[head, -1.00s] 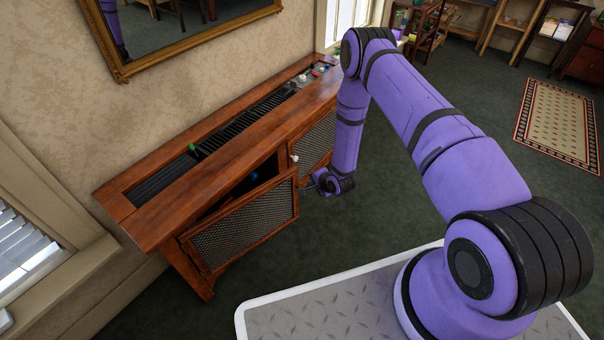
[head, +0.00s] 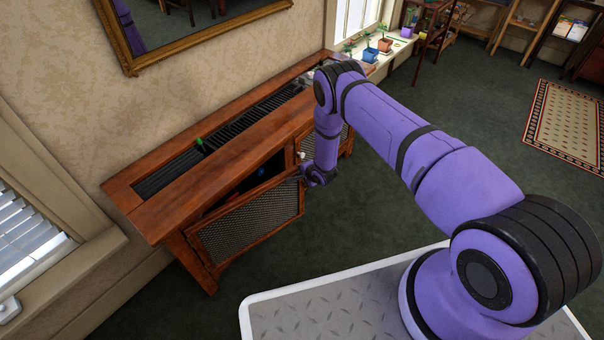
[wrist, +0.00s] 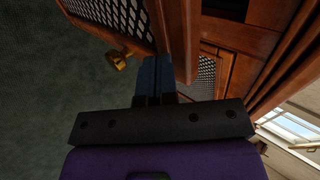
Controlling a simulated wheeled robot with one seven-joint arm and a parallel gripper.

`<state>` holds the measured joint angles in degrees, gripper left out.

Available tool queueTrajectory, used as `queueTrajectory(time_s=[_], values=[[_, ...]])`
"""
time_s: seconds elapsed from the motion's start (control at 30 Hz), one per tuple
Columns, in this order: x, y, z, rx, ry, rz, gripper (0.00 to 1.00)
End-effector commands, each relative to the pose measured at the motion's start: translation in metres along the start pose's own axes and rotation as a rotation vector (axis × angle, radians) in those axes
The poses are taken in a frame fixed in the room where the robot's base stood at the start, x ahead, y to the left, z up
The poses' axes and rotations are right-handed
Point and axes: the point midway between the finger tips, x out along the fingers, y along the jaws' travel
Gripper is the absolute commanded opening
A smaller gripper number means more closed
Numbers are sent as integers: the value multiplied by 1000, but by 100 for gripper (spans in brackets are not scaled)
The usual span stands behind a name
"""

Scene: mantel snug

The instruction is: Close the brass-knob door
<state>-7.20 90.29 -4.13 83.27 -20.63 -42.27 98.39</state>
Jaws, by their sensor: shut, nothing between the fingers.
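The brass-knob door (head: 250,228) is the mesh-panelled left door of the wooden cabinet. It stands ajar, with a dark gap behind its top edge. Its brass knob (wrist: 119,60) shows in the wrist view beside the mesh, left of my fingers. My gripper (wrist: 153,66) is shut and empty, its dark fingertips close to the door's free edge. I cannot tell whether they touch it. In the head view my gripper is mostly hidden by my wrist, at the door's right end.
The cabinet (head: 160,222) stands against the wall under a gilt-framed mirror (head: 130,66). Its right door bears a white knob (head: 302,155) and is partly hidden by my arm. Dark carpet (head: 375,205) is clear in front. Potted plants (head: 370,54) line the window sill.

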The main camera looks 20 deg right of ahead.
Motion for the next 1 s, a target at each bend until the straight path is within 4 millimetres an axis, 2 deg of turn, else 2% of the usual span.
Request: queueTrajectory(time_s=[0.47,0.63,0.8,1.0], values=[[5,-4,1,-2,-6,0,0],[24,-16,6,-22,-48,3,0],[43,-36,6,-61,-86,2,0],[53,-49,2,-91,-100,0,0]])
